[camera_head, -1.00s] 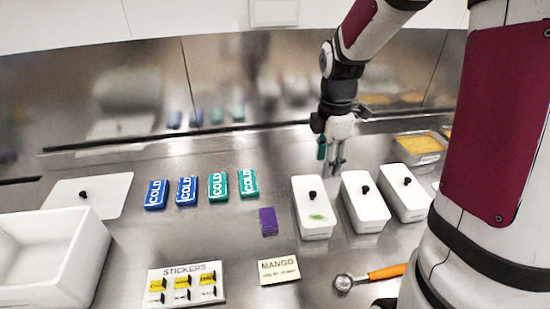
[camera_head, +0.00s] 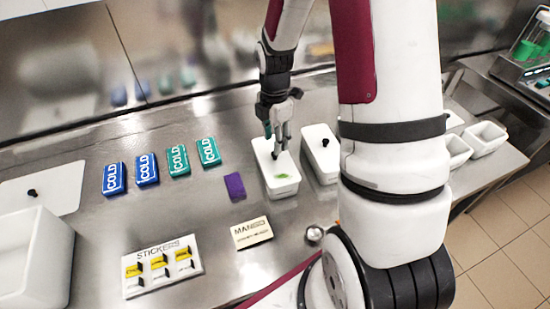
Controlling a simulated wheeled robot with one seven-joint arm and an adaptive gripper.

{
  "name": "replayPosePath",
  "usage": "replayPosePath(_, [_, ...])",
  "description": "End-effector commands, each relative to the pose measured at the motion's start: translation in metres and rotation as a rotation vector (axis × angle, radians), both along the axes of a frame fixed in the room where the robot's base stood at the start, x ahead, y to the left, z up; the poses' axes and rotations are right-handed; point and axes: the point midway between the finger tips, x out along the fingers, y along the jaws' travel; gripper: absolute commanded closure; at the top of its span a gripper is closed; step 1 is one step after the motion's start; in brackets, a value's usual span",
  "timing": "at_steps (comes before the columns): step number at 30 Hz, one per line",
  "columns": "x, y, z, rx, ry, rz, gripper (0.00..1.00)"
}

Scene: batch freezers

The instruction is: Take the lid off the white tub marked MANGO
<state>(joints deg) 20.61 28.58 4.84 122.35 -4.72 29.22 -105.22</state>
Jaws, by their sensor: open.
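A white lidded tub (camera_head: 282,190) with a green leaf-like mark on its lid stands right of the middle. A second white lidded tub (camera_head: 315,135) with a black knob stands just to its right, partly behind my arm. I cannot read MANGO on either tub. A cream card (camera_head: 252,232) in front carries the word MANGO, partly blurred. My gripper (camera_head: 280,152) is open, pointing down at the far part of the leaf-marked lid. Its fingers are at the place of that lid's knob, and I cannot tell whether they touch it.
Blue and teal COLD packs (camera_head: 146,168) lie to the left, with a purple block (camera_head: 235,186) beside the leaf-marked tub. A stickers board (camera_head: 162,266) and scoop (camera_head: 314,235) lie in front. An open white bin (camera_head: 50,262) stands at far left. Open tubs (camera_head: 486,138) stand at right.

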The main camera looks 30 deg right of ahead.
Motion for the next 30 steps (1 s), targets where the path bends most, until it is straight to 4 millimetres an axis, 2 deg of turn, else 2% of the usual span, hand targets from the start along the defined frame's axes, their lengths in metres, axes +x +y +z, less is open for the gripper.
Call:
replayPosePath(10, [-0.003, -0.001, -0.042, 0.001, 0.002, 0.0, 0.58])
replayPosePath(20, [-0.002, -0.001, -0.048, 0.0, 0.0, -0.001, 0.58])
replayPosePath(26, [-0.002, -0.001, -0.048, 0.0, 0.0, -0.001, 1.0])
replayPosePath(30, [-0.002, -0.001, -0.048, 0.0, 0.0, -0.001, 1.0])
